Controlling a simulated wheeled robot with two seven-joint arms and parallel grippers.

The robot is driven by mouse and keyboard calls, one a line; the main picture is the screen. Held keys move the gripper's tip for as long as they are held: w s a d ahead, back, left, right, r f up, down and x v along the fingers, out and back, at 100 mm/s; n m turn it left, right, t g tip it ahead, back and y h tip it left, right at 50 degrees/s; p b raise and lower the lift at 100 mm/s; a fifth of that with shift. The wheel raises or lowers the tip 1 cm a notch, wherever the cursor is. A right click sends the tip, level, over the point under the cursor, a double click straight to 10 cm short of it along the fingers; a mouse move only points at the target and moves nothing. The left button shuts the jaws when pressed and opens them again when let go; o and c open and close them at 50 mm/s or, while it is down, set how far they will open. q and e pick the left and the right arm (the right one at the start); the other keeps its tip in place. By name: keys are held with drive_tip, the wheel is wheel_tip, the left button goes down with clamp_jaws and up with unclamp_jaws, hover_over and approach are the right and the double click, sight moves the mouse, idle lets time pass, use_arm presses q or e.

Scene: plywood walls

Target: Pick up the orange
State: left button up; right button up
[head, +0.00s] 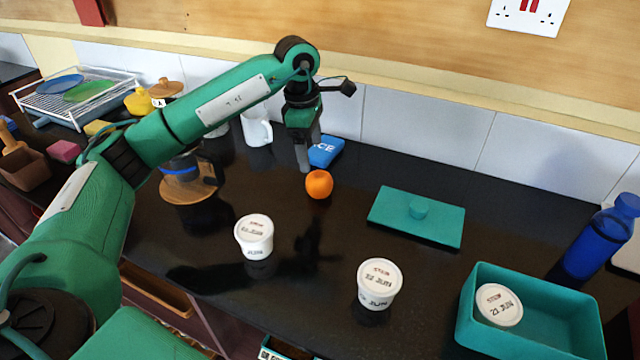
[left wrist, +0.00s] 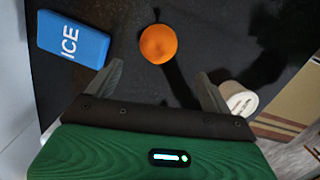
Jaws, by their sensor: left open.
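The orange (head: 319,184) sits on the black counter near the middle of the head view. In the left wrist view the orange (left wrist: 158,44) lies beyond the fingertips, roughly centred between them. My left gripper (head: 304,166) points down just above and behind the orange, apart from it. In the left wrist view my left gripper (left wrist: 160,82) has its two fingers spread with nothing between them. My right gripper is not in view.
A blue ice pack (head: 325,151) lies just behind the orange. A white tub (head: 254,236) and another tub (head: 379,284) stand in front. A teal lid (head: 416,216) and teal box (head: 531,310) are at right. A coffee pot (head: 187,181) stands left.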

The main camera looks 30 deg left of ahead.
sight(318, 174)
use_arm(q)
drive_tip(key=f, duration=0.5)
drive_tip(key=shift+w+d, duration=0.15)
drive_tip(key=shift+d, duration=0.2)
drive_tip(key=f, duration=0.1)
drive_tip(key=f+p, duration=0.1)
drive_tip(key=f, duration=0.1)
drive_tip(key=d+f, duration=0.1)
drive_tip(key=shift+w+f+p, duration=0.25)
drive_tip(key=shift+f+p, duration=0.15)
drive_tip(key=shift+f, duration=0.3)
drive_tip(key=c, duration=1.1)
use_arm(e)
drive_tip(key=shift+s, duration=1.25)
use_arm(q)
drive_tip(key=shift+r, duration=0.1)
